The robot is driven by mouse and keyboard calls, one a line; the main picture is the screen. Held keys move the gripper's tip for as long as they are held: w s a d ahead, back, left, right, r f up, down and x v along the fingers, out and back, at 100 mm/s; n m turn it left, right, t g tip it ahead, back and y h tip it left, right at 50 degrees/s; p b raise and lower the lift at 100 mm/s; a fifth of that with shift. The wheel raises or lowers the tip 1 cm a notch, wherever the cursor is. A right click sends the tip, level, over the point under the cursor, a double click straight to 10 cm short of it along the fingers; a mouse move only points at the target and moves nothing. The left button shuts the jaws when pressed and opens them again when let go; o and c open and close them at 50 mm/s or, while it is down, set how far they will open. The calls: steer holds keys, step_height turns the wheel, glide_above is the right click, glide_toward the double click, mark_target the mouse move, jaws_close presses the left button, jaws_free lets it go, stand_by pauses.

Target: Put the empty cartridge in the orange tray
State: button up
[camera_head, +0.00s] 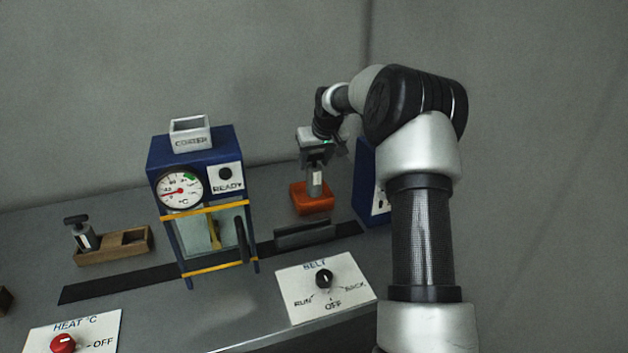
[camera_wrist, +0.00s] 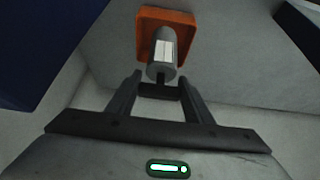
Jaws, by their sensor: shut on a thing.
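My gripper (camera_head: 317,160) points down over the orange tray (camera_head: 299,204) on the bench behind the belt. It is shut on a grey cartridge (camera_head: 316,184) with a pale label. In the wrist view the fingers (camera_wrist: 160,80) are at the near end of the cartridge (camera_wrist: 163,54), and its far end overlaps the orange tray (camera_wrist: 183,19). The cartridge stands roughly upright in the head view. I cannot tell whether its lower end touches the tray floor.
A blue coater (camera_head: 163,217) with a gauge stands left of the tray. A blue box (camera_head: 366,178) stands close on the right, partly behind my arm. A wooden holder (camera_head: 100,255) at the left bears a dark-capped cartridge (camera_head: 85,238). The belt panel (camera_head: 345,271) lies in front.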

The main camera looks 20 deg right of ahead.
mark_target(316, 169)
steer(key=shift+f, duration=2.5)
steer(key=o, duration=1.6)
steer(key=shift+f, duration=0.1)
steer(key=shift+o, duration=0.2)
steer(key=shift+s+r, duration=0.1)
steer(key=shift+r, duration=0.25)
steer(key=v, duration=1.1)
steer(key=shift+s+r, duration=0.15)
steer(key=shift+r, duration=0.1)
